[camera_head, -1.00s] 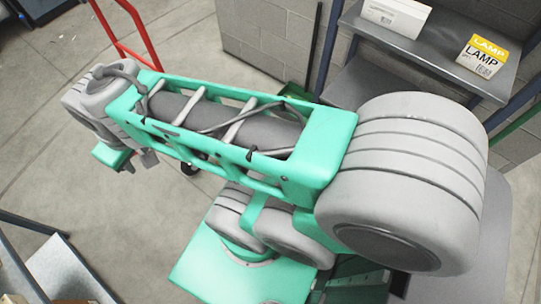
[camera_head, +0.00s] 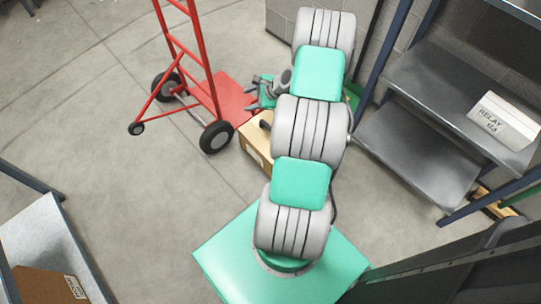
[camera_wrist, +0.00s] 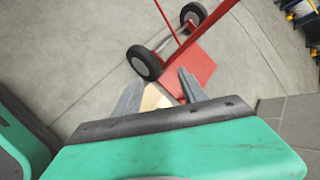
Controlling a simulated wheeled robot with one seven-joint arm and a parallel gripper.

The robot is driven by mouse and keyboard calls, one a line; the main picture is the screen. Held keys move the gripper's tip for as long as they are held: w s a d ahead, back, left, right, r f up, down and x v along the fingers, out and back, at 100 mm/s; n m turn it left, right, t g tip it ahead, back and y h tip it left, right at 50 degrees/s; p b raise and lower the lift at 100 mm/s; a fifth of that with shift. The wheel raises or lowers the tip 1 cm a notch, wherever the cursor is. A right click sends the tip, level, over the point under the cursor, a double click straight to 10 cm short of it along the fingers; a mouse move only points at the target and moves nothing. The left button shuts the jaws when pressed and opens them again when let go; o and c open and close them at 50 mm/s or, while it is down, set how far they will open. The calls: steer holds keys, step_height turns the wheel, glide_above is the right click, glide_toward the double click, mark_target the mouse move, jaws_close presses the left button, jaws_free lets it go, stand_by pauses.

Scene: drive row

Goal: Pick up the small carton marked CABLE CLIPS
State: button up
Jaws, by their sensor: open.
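No carton that I can read as CABLE CLIPS shows in either view. My gripper (camera_head: 258,92) is open and empty, with its two fingers apart in the wrist view (camera_wrist: 159,78). It hangs over the floor near the red hand truck. A tan cardboard box (camera_head: 255,145) stands on the floor by the hand truck, partly hidden behind my arm; its marking is too small to read. A tan patch, probably this box, shows between the fingers in the wrist view (camera_wrist: 152,99). A white carton marked RELAY (camera_head: 503,121) sits on the right shelf.
The red hand truck (camera_head: 203,60) stands on its wheels at the upper middle. A grey metal shelf unit (camera_head: 440,85) is at right against a block wall. A brown box (camera_head: 45,285) lies on a low shelf (camera_head: 40,235) at lower left. The floor at left is clear.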

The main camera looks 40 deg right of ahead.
mark_target(270, 128)
steer(key=s+d+f+m+t+h+b, duration=0.1)
steer(key=s+d+f+m+b, duration=0.1)
steer(key=f, duration=0.5)
steer(key=s+d+f+m+t+b, duration=0.1)
steer(key=s+d+f+m+b, duration=0.1)
steer(key=f+m, duration=0.4)
steer(key=s+d+f+m+t+h+b, duration=0.1)
steer(key=s+d+f+m+b, duration=0.1)
steer(key=d+f, duration=0.3)
steer(key=shift+s+d+f+m+t+h, duration=0.15)
steer(key=shift+s+f+m, duration=0.15)
steer(key=shift+f, duration=0.4)
steer(key=shift+s+f+m+t+h, duration=0.15)
steer(key=shift+f+m, duration=0.15)
steer(key=shift+f, duration=0.35)
steer(key=shift+s+d+f+m+t, duration=0.1)
steer(key=shift+s+f+m, duration=0.2)
steer(key=shift+f, duration=0.4)
steer(key=shift+w+f+m+b, duration=0.1)
steer(key=shift+f+m+b, duration=0.2)
steer(key=shift+f+b, duration=0.1)
steer(key=b+x, duration=0.1)
steer(key=x, duration=0.2)
steer(key=b+x, duration=0.2)
steer(key=x, duration=0.1)
steer(key=shift+w+a+f, duration=0.2)
steer(key=shift+f, duration=0.1)
steer(key=shift+w, duration=0.25)
steer(key=shift+c, duration=0.5)
jaws_close()
